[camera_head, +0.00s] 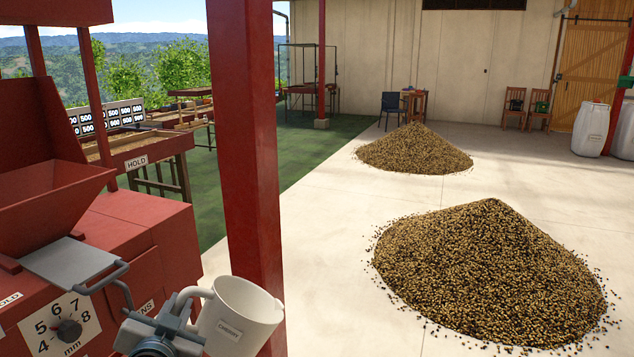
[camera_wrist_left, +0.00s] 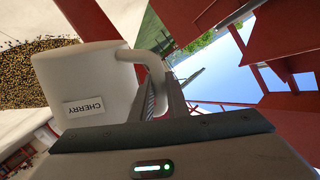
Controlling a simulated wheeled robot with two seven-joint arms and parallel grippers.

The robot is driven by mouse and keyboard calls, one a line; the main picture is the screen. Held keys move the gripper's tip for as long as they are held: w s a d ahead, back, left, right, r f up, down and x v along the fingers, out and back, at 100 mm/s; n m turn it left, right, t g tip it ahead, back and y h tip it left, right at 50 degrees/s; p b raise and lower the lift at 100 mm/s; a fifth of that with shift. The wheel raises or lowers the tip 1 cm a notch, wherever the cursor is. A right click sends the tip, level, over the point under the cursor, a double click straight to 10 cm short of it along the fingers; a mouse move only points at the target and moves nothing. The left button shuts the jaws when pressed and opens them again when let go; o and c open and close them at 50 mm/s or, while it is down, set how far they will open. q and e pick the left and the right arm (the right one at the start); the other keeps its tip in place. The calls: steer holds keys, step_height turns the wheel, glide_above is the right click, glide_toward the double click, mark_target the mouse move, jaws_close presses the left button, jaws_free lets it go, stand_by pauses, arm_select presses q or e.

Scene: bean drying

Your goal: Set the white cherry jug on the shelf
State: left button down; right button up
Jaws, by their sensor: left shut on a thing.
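The white cherry jug (camera_head: 240,318) is at the bottom of the head view, tilted, with its CHERRY label facing me. My left gripper (camera_head: 186,306) is shut on the jug's handle, at the jug's left side. In the left wrist view the jug (camera_wrist_left: 88,85) hangs beside the gripper (camera_wrist_left: 160,98), its handle between the fingers. The jug is held in the air in front of a red post. I cannot make out the shelf in these views. My right gripper is not in view.
A red post (camera_head: 247,150) stands just behind the jug. A red machine (camera_head: 120,245) with a hopper and a dial (camera_head: 68,330) is on the left. Bean piles (camera_head: 492,275) lie on the pale floor at right. Open floor (camera_head: 320,230) lies between post and piles.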

mark_target(212, 334)
arm_select(q)
steer(key=s+d+f+h, duration=0.1)
steer(key=s+d, duration=0.1)
steer(key=s+d+f+m, duration=0.1)
steer(key=s+d+f, duration=0.1)
steer(key=s+d+f+m+h+p, duration=0.1)
steer(key=s+d, duration=0.1)
steer(key=shift+s+d+f+h, duration=0.2)
steer(key=shift+s+f+h, duration=0.1)
steer(key=shift+s, duration=0.1)
steer(key=shift+a, duration=0.1)
stand_by(0.3)
